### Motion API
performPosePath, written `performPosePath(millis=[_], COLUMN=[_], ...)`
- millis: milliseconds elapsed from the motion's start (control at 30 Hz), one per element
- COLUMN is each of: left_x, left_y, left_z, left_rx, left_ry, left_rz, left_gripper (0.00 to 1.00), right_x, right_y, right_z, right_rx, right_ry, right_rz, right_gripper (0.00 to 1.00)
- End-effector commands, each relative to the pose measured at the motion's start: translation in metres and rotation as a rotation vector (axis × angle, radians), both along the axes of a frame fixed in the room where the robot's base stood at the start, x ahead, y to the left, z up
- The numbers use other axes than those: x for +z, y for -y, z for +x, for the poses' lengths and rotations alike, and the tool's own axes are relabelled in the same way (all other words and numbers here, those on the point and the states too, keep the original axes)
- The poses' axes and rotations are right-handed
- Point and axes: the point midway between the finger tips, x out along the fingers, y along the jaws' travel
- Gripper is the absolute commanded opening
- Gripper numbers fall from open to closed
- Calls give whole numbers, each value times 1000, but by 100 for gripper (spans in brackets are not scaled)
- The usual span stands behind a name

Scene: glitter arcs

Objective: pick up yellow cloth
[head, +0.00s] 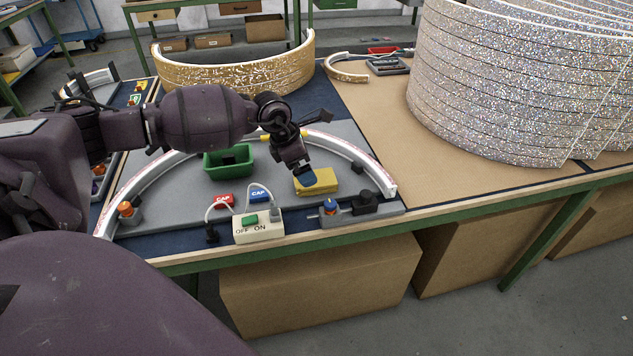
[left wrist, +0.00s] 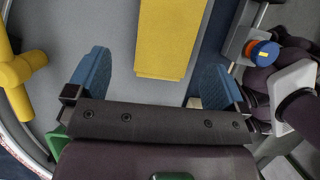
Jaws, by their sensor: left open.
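The yellow cloth (head: 325,181) lies as a folded block on the grey board, near the front edge of the table. In the left wrist view the yellow cloth (left wrist: 170,38) runs down from the top edge, and its near end lies between the lines of my two fingers. My left gripper (head: 308,180) hangs over the left part of the cloth. In the left wrist view my left gripper (left wrist: 155,75) has its blue fingers wide apart with nothing between the pads. Contact with the cloth cannot be told.
A green bin (head: 228,163) stands behind and left. A switch box (head: 258,228), red cap block (head: 223,201) and blue cap block (head: 260,194) lie in front left. A curved white strip (head: 352,153) arches behind.

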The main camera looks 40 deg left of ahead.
Motion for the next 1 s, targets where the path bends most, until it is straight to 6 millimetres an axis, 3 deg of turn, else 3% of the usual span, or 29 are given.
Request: performPosePath(millis=[400, 1000], left_x=[-42, -44], left_y=[20, 21], left_z=[16, 16], left_rx=[0, 0], left_ry=[-3, -1], left_rz=[0, 0], left_gripper=[99, 99], right_x=[-10, -9], right_y=[-3, 0], right_z=[-2, -2], right_rx=[-6, 6], right_ry=[-14, -14], right_rz=[9, -4], right_gripper=[0, 0])
